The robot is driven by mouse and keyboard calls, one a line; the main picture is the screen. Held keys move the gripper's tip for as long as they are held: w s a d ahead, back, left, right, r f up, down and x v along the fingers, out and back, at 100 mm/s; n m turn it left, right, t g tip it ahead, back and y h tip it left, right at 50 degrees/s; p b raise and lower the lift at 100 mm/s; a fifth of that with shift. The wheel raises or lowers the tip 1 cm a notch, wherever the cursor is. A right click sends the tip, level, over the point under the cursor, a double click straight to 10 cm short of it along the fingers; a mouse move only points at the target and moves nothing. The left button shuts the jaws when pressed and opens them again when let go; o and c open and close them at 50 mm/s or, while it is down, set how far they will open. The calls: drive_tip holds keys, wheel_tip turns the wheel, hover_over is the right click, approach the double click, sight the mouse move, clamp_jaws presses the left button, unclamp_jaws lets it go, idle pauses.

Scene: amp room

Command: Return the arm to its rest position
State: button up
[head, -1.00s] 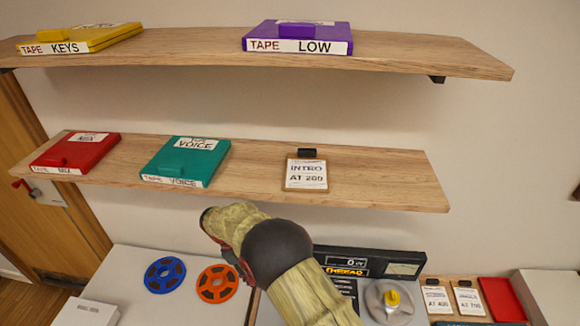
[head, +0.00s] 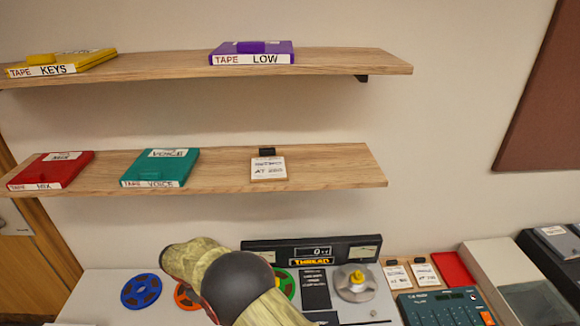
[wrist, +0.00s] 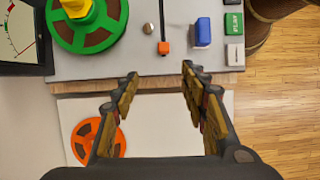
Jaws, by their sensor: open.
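My arm shows at the bottom of the head view, bent in front of the table, and it partly covers an orange reel (head: 186,296). My gripper (wrist: 158,82) shows in the wrist view with its two fingers spread apart and nothing between them. The orange reel also shows in the wrist view (wrist: 110,135), partly behind the left finger. A green reel (wrist: 88,40) with a yellow knob sits on the machine, up and left of the fingers.
Two wooden shelves on the wall hold tape boxes: yellow (head: 62,62), purple (head: 252,53), red (head: 50,171) and teal (head: 160,168). A blue reel (head: 141,291) lies on the table. A keypad device (head: 445,308) sits right.

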drive_tip(key=s+d+f+m+g, duration=0.1)
drive_tip(key=s+d+m, duration=0.2)
drive_tip(key=s, duration=0.3)
drive_tip(key=s+d+r+m+y+b, duration=0.2)
drive_tip(key=s+d+r+m, duration=0.15)
drive_tip(key=d+r, duration=0.5)
drive_tip(key=s+d+r+m+y+b, duration=0.1)
drive_tip(key=s+d+r+m+b, duration=0.1)
drive_tip(key=d+r+m, duration=0.5)
drive_tip(key=s+d+r+m+t+b, duration=0.1)
drive_tip(key=s+d+r+t+b, duration=0.1)
drive_tip(key=d, duration=0.5)
drive_tip(key=s+d+r+m+t+y+b, duration=0.1)
drive_tip(key=s+d+r+m+t+b, duration=0.1)
drive_tip(key=s+d+r, duration=0.3)
drive_tip(key=s+d+r+m+t+b, duration=0.2)
drive_tip(key=s+d+r, duration=0.2)
drive_tip(key=d, duration=0.5)
drive_tip(key=shift+s+d, duration=0.4)
drive_tip(key=shift+s, duration=0.45)
drive_tip(key=shift+r, duration=0.1)
drive_tip(key=shift+c, duration=0.3)
